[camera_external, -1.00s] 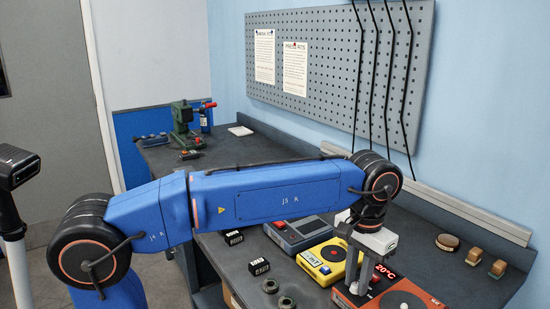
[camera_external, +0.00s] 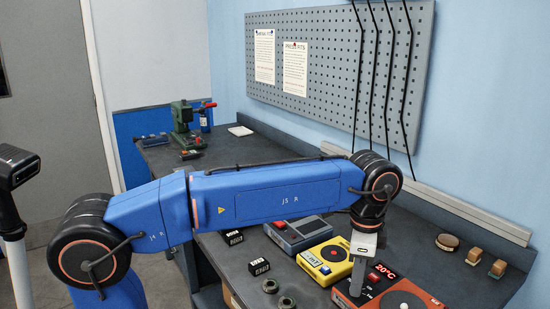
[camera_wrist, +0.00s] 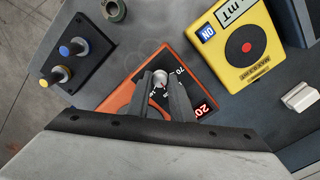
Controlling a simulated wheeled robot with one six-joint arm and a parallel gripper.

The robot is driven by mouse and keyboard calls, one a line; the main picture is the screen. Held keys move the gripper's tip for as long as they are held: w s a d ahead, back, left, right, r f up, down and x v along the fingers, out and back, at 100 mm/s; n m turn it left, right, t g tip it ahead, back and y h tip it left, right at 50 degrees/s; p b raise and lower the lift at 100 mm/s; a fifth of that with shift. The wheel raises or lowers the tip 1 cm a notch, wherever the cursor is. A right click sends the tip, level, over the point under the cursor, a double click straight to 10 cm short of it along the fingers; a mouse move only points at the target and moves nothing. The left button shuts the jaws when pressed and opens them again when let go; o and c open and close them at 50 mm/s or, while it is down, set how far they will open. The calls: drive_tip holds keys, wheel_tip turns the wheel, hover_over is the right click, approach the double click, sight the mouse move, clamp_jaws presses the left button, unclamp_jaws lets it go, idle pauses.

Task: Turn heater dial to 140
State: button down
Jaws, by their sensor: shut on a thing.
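The orange-red heater (camera_external: 421,296) stands at the front right of the bench, with a dark round plate on top. Its red display (camera_external: 383,271) reads 20°C. In the wrist view the heater (camera_wrist: 126,86) lies under my gripper, and its display (camera_wrist: 203,110) is partly hidden. The silver heater dial (camera_wrist: 161,75) sits between my fingertips, with "70" printed beside it; the other marks are mostly covered by the fingers. My gripper (camera_wrist: 161,82) is shut on the dial, pointing down. In the external view my gripper (camera_external: 356,286) reaches down to the heater's left part.
A yellow device (camera_external: 326,263) stands close to the heater's left, with a blue-grey box (camera_external: 299,234) behind it. A round wooden piece (camera_external: 448,242) and tan blocks (camera_external: 474,256) are at right.

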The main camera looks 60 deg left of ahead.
drive_tip(key=m, duration=1.2)
idle(0.5)
drive_tip(key=c, duration=1.6)
unclamp_jaws()
drive_tip(key=shift+o, duration=0.2)
drive_tip(key=shift+r, duration=0.1)
wheel_tip(320, 180, up, 17)
drive_tip(key=shift+r, duration=0.1)
